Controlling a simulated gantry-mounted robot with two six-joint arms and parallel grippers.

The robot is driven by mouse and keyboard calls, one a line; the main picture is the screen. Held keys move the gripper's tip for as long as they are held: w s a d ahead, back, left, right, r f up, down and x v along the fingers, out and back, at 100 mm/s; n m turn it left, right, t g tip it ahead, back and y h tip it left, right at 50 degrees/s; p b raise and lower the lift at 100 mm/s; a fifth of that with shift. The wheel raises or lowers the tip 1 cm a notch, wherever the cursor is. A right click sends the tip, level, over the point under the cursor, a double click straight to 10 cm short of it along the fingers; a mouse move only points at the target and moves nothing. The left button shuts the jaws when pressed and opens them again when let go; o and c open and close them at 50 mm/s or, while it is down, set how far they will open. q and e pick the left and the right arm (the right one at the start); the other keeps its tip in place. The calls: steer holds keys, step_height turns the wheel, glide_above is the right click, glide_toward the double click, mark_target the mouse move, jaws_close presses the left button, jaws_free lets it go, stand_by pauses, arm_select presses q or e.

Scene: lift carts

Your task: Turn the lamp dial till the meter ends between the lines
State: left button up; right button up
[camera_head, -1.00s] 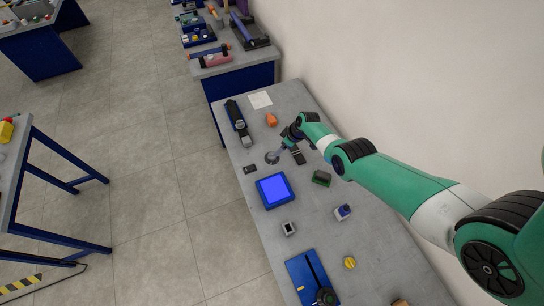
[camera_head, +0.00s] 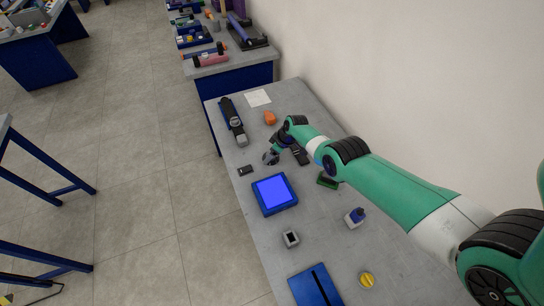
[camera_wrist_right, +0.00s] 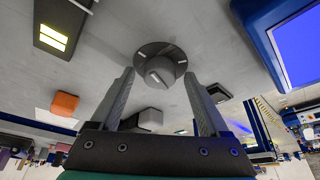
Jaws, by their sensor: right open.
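The grey round dial (camera_head: 270,158) lies flat on the grey bench, and my right gripper (camera_head: 274,153) is right over it. In the right wrist view the dial (camera_wrist_right: 161,64) has a raised grip bar and pale marks on its dark rim. The open fingers of my right gripper (camera_wrist_right: 158,76) point at it, one tip towards each side; I cannot tell whether they touch it. A dark housing (camera_head: 300,156) lies just right of the dial. My left gripper is out of view.
A blue-framed screen (camera_head: 257,194) lies nearer than the dial. The wall borders the bench's right side.

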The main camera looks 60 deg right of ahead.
jaws_close()
stand_by(0.3)
steer(key=shift+m+h+p, duration=0.3)
steer(key=shift+m+p, duration=0.2)
steer(key=shift+m, duration=0.2)
steer(key=shift+a+m+h+p, duration=0.1)
steer(key=shift+m+h+p, duration=0.3)
steer(key=shift+m, duration=0.7)
steer(key=shift+a+m+g+h, duration=0.1)
steer(key=shift+m+g+h, duration=0.55)
steer(key=shift+m, duration=1.35)
steer(key=shift+f, duration=0.1)
